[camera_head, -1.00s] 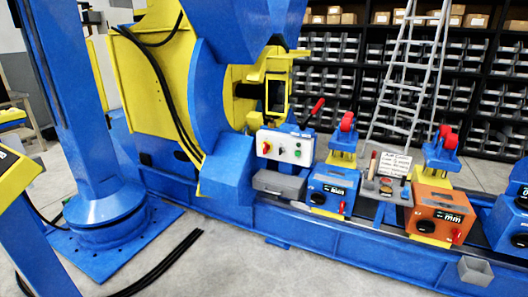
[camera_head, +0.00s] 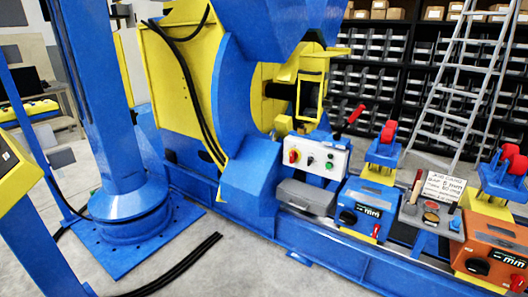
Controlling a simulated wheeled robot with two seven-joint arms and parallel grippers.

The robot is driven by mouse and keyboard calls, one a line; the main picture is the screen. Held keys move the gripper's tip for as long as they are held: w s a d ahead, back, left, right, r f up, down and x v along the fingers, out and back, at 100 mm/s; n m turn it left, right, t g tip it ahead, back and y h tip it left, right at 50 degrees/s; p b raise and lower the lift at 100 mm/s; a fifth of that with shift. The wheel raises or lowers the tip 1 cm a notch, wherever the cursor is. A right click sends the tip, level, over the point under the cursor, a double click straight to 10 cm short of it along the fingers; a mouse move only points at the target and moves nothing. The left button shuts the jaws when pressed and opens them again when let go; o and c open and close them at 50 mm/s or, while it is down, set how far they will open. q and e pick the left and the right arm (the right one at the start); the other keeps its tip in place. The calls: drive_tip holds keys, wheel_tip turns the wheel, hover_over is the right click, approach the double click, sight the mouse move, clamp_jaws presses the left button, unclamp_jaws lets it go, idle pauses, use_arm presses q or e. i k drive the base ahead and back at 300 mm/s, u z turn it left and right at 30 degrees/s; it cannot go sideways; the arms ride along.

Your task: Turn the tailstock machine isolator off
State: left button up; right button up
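A white control box (camera_head: 319,147) is mounted on the blue machine frame, in the middle of the head view. On its face are a red rotary knob (camera_head: 293,156) on a yellow patch at the left end, a dark knob and a green button. The red knob's exact setting is too small to read. I cannot tell from the picture whether this knob is the tailstock isolator. A red-handled lever (camera_head: 356,113) rises behind the box. Neither of my grippers is in view, and nothing is seen touching the controls.
Blue and orange roller units (camera_head: 366,208) (camera_head: 489,247) stand on the rail at right, with a small tool tray (camera_head: 430,217) and handwritten sign between them. A grey box (camera_head: 306,196) sits below the control box. A blue column (camera_head: 120,200) stands at left. Grey floor (camera_head: 240,270) is open in front.

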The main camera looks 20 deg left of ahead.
sight(293, 155)
drive_tip(key=i, duration=0.95)
drive_tip(key=z, duration=0.35)
